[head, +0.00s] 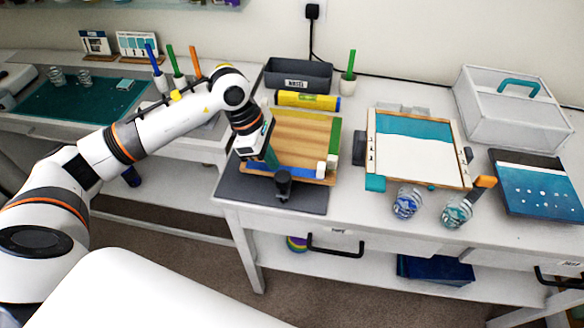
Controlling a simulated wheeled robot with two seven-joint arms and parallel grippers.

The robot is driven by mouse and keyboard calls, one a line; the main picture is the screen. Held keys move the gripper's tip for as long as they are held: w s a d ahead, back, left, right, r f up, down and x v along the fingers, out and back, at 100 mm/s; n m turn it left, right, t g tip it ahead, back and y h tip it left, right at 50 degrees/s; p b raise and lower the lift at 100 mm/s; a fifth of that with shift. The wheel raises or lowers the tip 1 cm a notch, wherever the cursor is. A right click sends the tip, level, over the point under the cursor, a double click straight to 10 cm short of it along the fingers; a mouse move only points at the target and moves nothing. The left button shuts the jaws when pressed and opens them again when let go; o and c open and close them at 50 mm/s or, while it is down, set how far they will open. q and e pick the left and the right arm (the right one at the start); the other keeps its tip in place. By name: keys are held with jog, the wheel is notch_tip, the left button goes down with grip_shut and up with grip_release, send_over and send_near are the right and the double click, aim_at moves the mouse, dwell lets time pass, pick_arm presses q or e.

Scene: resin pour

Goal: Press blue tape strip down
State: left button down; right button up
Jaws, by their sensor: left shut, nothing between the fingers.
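A blue tape strip (297,172) lies along the front edge of a wooden board (300,130). A green strip (333,148) runs along the board's right edge. The board rests on a dark grey mat (270,192). My left gripper (273,163) points down at the left part of the blue strip, its fingers shut and empty. It is at or just above the strip; I cannot tell whether it touches. The gripper and wrist hide the strip's left end. A black clamp (283,184) stands at the board's front edge. My right gripper is not in view.
A framed teal-and-white panel (413,150) lies to the right, with two patterned cups (406,203) in front. A grey bin (299,75) and a yellow tube (308,101) lie behind the board. A white box (512,108) stands at the back right.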

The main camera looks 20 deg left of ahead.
aim_at(305, 173)
pick_arm(q)
jog(key=shift+w+d, duration=0.25)
jog(key=shift+d, duration=0.85)
jog(key=shift+w+d+f+b, duration=0.15)
jog(key=shift+d+b, duration=0.25)
jog(key=shift+d, duration=0.45)
jog(key=shift+w+d, duration=0.1)
jog(key=shift+d, duration=0.05)
jog(key=shift+d, duration=0.1)
jog(key=shift+w+d, duration=0.3)
jog(key=shift+d, duration=0.65)
jog(key=shift+r, duration=0.2)
jog(key=shift+a+r+p, duration=0.1)
jog(key=shift+r+p, duration=1.05)
jog(key=shift+r, duration=1.4)
